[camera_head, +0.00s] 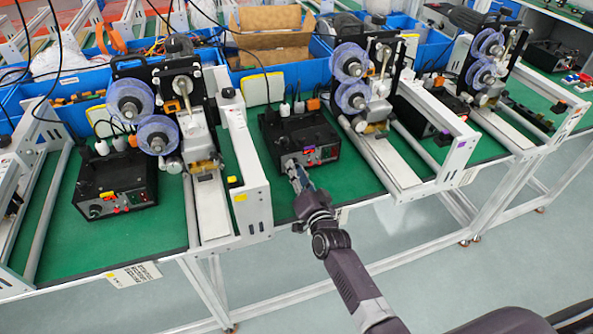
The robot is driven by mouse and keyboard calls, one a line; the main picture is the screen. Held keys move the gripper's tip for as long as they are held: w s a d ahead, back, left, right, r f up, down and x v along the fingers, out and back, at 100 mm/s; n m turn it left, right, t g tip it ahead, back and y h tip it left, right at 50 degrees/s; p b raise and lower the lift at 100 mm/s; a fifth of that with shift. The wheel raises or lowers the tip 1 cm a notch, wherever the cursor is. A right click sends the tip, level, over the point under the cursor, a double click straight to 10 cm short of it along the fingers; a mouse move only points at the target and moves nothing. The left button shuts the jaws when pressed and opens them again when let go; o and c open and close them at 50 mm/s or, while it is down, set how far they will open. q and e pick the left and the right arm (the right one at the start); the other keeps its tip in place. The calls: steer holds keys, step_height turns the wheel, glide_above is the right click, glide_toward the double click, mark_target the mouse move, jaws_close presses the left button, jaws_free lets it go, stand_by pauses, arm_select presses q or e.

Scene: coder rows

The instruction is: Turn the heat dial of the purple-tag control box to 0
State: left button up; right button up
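A black control box (300,138) stands on the green mat of the middle station, with a small display and controls on its front. A small purple tag (441,178) is on the white frame end of the same station. My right gripper (297,176) is just in front of this box's front face, near its lower left part. The dial is too small or hidden behind the gripper, so its setting cannot be read. Whether the fingers touch it or are open or shut cannot be told. My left gripper is not in view.
Another black control box (118,185) stands at the left station, whose white frame (250,205) bears a yellow tag. The middle coder machine (360,90) rises right of the middle box. Blue bins (225,62) line the back. Green mat is bare in front of the middle box.

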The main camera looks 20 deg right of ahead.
steer(key=o, duration=0.4)
steer(key=shift+c, duration=0.2)
steer(key=s, duration=1.2)
steer(key=shift+r, duration=0.25)
steer(key=shift+d, duration=0.1)
